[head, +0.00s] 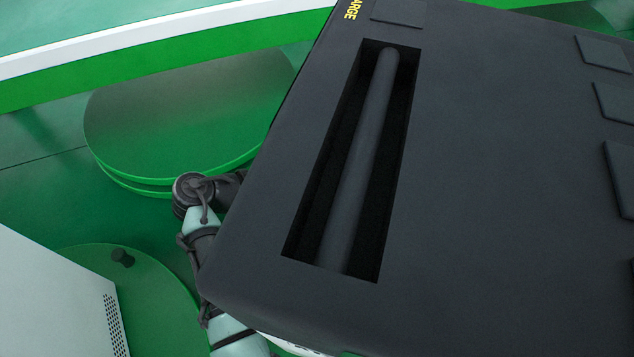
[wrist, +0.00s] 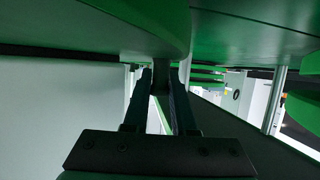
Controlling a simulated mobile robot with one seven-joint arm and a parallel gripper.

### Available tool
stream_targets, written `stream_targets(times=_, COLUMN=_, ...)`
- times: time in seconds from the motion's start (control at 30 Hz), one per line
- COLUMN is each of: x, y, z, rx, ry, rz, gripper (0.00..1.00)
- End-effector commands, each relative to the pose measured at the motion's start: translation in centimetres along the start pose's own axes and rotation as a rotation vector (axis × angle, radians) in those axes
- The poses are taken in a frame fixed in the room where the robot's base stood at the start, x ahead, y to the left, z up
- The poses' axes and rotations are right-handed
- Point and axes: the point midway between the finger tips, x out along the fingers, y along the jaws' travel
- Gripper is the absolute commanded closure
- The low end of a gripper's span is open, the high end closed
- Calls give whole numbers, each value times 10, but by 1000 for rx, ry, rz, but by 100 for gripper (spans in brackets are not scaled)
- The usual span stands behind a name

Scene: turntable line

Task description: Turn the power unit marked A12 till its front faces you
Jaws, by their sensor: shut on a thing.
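In the wrist view my gripper (wrist: 161,98) is shut on a dark upright peg (wrist: 161,78) at the edge of a green disc (wrist: 150,22). The picture seems upside down, with the disc at the top. A pale flat panel (wrist: 60,110) stands close on the left there. In the head view my gripper is hidden; only part of my arm (head: 200,222) shows.
An empty green round platform (head: 185,115) lies beyond my arm in the head view. A green and white ledge (head: 150,45) runs behind it. A dark surface fills the right side and hides what lies beneath. White equipment (wrist: 250,95) stands farther off in the wrist view.

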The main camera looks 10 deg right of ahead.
Motion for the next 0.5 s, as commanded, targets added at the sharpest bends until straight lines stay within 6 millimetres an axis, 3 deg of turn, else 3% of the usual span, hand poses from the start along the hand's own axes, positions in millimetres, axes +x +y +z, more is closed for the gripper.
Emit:
stream_targets(times=0.13, x=0, y=0, z=0, rx=-1, ry=-2, rz=-1, gripper=100)
stream_targets(times=0.17, x=0, y=0, z=0, rx=-1, ry=-2, rz=-1, gripper=72)
stream_targets(times=0.3, x=0, y=0, z=0, rx=0, ry=-2, rz=-1, gripper=46)
stream_targets(times=0.5, x=0, y=0, z=0, rx=0, ry=-2, rz=-1, gripper=45)
